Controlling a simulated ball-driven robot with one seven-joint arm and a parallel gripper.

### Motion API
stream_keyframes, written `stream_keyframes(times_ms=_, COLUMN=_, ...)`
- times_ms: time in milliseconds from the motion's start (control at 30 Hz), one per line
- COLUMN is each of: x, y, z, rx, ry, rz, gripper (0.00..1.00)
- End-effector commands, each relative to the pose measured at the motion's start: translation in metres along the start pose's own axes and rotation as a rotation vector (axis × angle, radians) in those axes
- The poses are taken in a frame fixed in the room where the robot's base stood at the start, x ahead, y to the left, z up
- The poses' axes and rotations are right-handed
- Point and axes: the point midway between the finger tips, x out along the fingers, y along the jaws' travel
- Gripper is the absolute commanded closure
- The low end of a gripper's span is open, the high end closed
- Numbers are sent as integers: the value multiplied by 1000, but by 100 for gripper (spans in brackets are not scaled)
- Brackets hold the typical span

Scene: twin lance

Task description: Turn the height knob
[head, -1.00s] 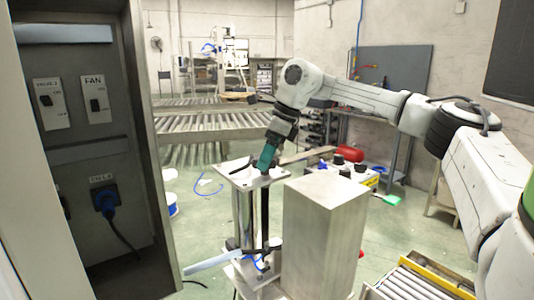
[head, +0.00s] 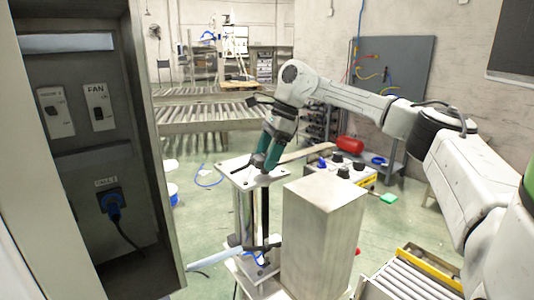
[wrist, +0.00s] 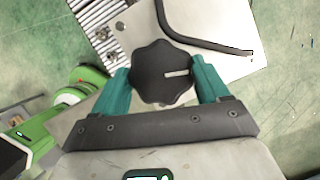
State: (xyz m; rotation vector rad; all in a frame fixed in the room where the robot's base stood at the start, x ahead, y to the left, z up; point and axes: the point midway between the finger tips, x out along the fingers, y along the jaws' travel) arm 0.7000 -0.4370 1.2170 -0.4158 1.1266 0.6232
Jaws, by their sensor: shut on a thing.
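The height knob (wrist: 160,75) is a black lobed knob with a pale line on its face, in the middle of the wrist view. It sits over the pale metal top plate (wrist: 215,55) of the stand. My gripper (wrist: 162,85) has teal fingers on both sides of the knob, shut on it. In the head view my gripper (head: 266,160) points down at the top plate (head: 240,179), and the knob is hidden behind the fingers there.
A tall metal block (head: 325,225) stands close at the right of the stand. An open electrical cabinet (head: 85,150) is at the left. A control box with black knobs (head: 340,170) is behind the block. A dark bent rod (wrist: 200,40) lies over the plate.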

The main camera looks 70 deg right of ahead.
Motion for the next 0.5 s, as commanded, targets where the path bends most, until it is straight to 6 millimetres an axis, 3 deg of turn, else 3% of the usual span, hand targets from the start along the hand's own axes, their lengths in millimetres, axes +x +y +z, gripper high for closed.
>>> stream_keyframes(times_ms=267, x=0, y=0, z=0, rx=1, ry=-1, rz=-2, gripper=56)
stream_keyframes(times_ms=300, x=0, y=0, z=0, rx=1, ry=-1, rz=-2, gripper=22)
stream_keyframes(times_ms=500, x=0, y=0, z=0, rx=1, ry=0, rz=-2, gripper=2)
